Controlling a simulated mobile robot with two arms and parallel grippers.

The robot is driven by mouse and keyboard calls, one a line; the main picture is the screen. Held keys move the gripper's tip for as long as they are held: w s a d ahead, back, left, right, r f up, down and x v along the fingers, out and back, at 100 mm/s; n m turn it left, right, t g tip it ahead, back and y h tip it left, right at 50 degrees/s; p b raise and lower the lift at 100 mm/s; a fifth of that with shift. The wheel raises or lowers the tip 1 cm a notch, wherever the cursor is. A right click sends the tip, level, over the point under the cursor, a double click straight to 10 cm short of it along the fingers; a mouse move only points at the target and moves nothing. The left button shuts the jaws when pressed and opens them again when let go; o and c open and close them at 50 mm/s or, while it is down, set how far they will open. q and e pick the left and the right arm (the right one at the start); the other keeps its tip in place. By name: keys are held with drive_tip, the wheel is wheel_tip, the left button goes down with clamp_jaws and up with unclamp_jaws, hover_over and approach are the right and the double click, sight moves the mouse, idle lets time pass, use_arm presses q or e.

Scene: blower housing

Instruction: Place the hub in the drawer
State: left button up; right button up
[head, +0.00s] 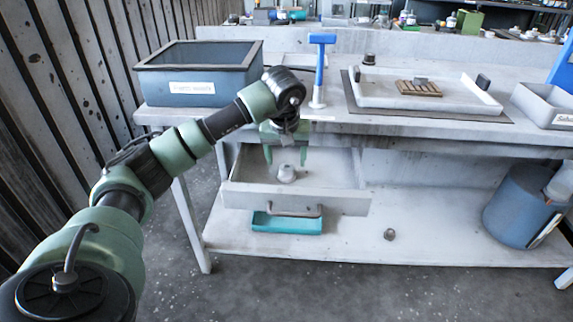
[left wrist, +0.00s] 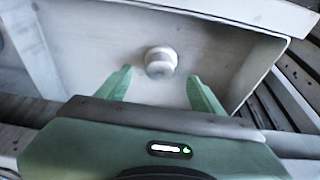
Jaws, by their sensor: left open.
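The drawer (head: 335,198) under the bench is pulled open. A pale grey, round hub (head: 286,174) lies inside it on the drawer floor; it also shows in the left wrist view (left wrist: 161,60). My left gripper (head: 285,158) is over the open drawer, pointing down at the hub. In the left wrist view its green fingers (left wrist: 158,88) are spread apart with nothing between them, and the hub sits just beyond their tips, apart from both. My right gripper is in neither view.
On the bench stand a blue-grey labelled bin (head: 198,98), a blue-handled tool (head: 320,72), a white tray (head: 440,99) and a grey bin (head: 548,108). A teal tray (head: 287,224), a small dark part (head: 389,234) and a blue bucket (head: 515,207) are on the lower shelf.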

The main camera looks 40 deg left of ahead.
use_arm(q)
drive_tip(key=v, duration=0.7)
drive_tip(key=shift+r+p, duration=0.25)
drive_tip(key=shift+p, duration=0.15)
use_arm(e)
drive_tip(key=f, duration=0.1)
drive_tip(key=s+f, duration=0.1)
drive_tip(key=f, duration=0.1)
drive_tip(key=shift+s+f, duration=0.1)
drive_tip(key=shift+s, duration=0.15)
use_arm(q)
drive_tip(key=shift+s, duration=0.1)
